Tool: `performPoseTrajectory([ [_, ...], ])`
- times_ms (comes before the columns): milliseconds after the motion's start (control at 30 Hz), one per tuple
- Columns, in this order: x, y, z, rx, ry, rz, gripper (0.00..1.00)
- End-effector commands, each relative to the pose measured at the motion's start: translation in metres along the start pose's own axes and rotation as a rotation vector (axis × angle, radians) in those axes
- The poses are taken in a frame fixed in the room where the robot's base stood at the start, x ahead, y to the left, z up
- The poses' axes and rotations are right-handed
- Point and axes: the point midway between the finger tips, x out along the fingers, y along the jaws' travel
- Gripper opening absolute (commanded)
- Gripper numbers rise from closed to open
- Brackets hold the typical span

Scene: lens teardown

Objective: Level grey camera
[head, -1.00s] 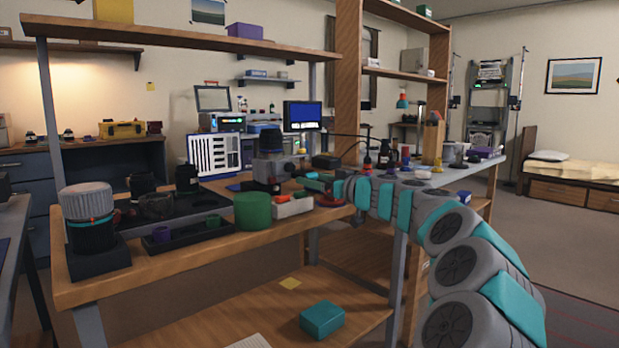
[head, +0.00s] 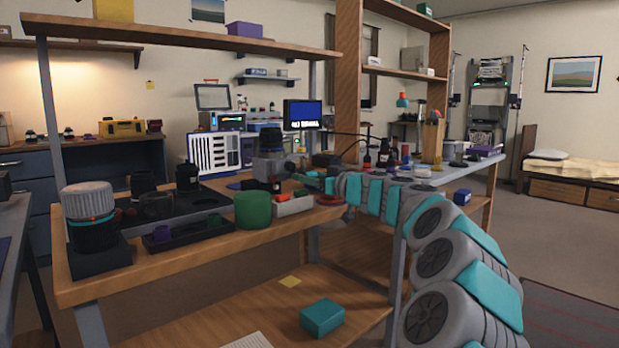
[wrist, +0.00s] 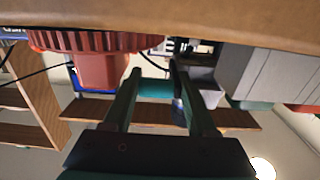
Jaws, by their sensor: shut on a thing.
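The grey camera (head: 291,164) stands on the wooden bench in the head view, with a dark lens pointing up and a dark part below it. I cannot tell its exact tilt. My gripper (head: 308,178) reaches it from the right, low over the bench, and overlaps its right side. In the wrist view, which is upside down, my gripper's two green fingers (wrist: 154,68) stand a little apart. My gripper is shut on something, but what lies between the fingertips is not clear.
A red ridged part (wrist: 90,50) stands beside the fingers in the wrist view. A white tray (head: 294,206) and a green cylinder (head: 252,210) stand in front of the camera. A black tray (head: 190,235) and a large lens (head: 92,232) are further left. An upright carries the shelf above.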

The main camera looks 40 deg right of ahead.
Motion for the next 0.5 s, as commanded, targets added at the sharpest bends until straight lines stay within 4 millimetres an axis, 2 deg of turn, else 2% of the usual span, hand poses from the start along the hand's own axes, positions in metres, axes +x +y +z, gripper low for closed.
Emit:
performPoseTrajectory([
  [33,-0.0013,0.0038,-0.0001,0.001,0.001,0.009,0.22],
  [233,-0.0017,0.0049,-0.0001,0.001,0.001,0.012,0.00],
  [500,-0.0023,0.0063,-0.0002,0.002,0.002,0.015,0.00],
])
